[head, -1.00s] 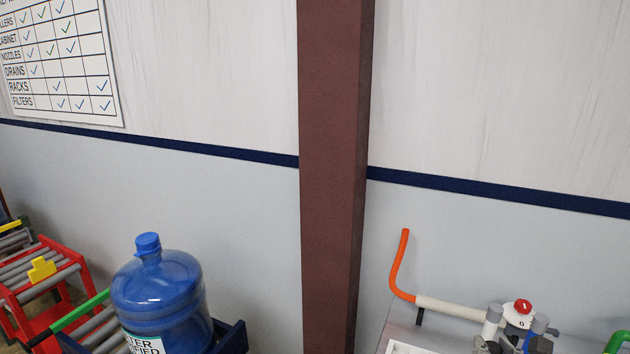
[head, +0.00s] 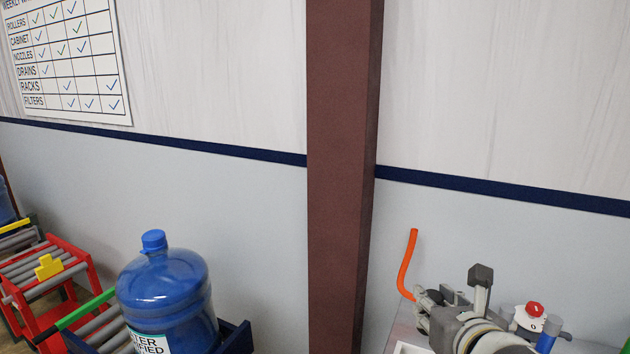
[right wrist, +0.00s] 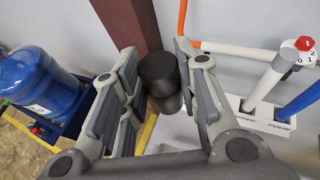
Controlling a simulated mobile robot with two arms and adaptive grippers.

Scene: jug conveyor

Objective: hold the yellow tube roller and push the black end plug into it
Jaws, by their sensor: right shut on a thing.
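The black end plug (right wrist: 157,72) shows in the right wrist view as a short, dark cylinder between the fingers of my right gripper (right wrist: 158,65). The gripper is shut on it. My left gripper is not in view.
A blue water jug (head: 165,295) stands at lower left in a dark blue cradle (head: 238,338). A red roller conveyor (head: 90,262) is farther left. Near my right gripper are an orange pipe (head: 408,262), a red knob (head: 534,309) and a blue tube (head: 549,334). A brown post (head: 340,180) stands mid-view.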

